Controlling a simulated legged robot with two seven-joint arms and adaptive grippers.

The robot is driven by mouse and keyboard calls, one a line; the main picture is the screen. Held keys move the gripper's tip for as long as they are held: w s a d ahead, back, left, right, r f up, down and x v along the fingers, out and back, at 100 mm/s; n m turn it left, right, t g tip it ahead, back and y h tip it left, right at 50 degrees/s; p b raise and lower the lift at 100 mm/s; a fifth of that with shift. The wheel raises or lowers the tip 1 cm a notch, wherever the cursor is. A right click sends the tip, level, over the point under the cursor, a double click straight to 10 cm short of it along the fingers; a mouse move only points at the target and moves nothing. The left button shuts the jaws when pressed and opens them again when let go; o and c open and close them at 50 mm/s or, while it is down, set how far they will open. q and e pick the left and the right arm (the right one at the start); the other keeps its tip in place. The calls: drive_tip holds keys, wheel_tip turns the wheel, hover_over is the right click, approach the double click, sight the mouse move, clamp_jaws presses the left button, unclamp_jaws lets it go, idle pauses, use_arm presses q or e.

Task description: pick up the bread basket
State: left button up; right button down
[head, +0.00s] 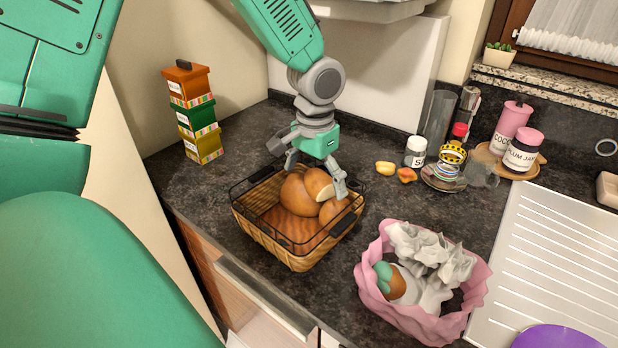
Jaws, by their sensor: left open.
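The bread basket (262,237) stands on the dark counter near its front edge. It is wicker with a black wire rim and dark handles at its left and right ends. Round brown loaves (297,196) lie in its back and right part; the left part of its floor is bare. My left gripper (316,176) is over the basket's far side, pointing down, with its fingers spread. One finger is near the far left rim, the other beside the bread at the right. I cannot tell whether the fingers touch anything. My right gripper is not in view.
A pink bag (372,270) with crumpled white paper stands right of the basket. Stacked colored boxes (195,116) stand at the back left. A white drainboard (560,260) is at right.

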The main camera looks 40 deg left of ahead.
sight(299, 207)
use_arm(q)
wheel_tip(299, 207, down, 2)
drive_tip(key=shift+a+f, duration=0.15)
drive_tip(key=shift+f, duration=0.1)
drive_tip(key=shift+w+a+f, duration=0.1)
drive_tip(key=shift+a+f, duration=0.15)
drive_tip(key=shift+f, duration=0.1)
drive_tip(key=shift+d+r, duration=0.15)
drive_tip(key=c, duration=1.3)
